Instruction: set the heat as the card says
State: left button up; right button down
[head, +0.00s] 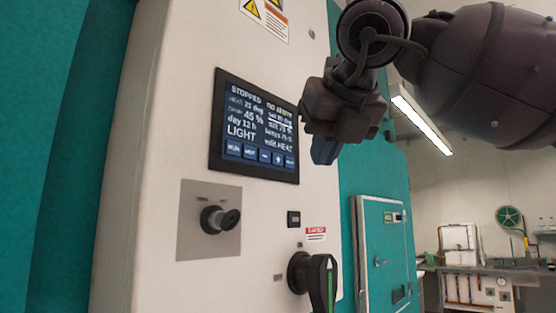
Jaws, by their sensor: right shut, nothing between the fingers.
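The chamber's control screen (255,125) is lit on the white panel. It reads "STOPPED", heat 25 deg, 45 %, day 12 h, "LIGHT" and "edit HEAT"; a smaller column at the upper right is too small to read surely. A row of blue touch keys (262,156) runs along its bottom edge. My right gripper (324,151) is shut and empty, with blue fingertips, just right of the screen; I cannot tell its distance from the panel. No card that I can make out is in view. My left gripper is out of view.
Below the screen are a round black knob (220,219) on a grey plate and a large rotary switch (316,280) with a green mark. A teal chamber door (384,255) stands to the right. A cluttered bench (480,268) is further back.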

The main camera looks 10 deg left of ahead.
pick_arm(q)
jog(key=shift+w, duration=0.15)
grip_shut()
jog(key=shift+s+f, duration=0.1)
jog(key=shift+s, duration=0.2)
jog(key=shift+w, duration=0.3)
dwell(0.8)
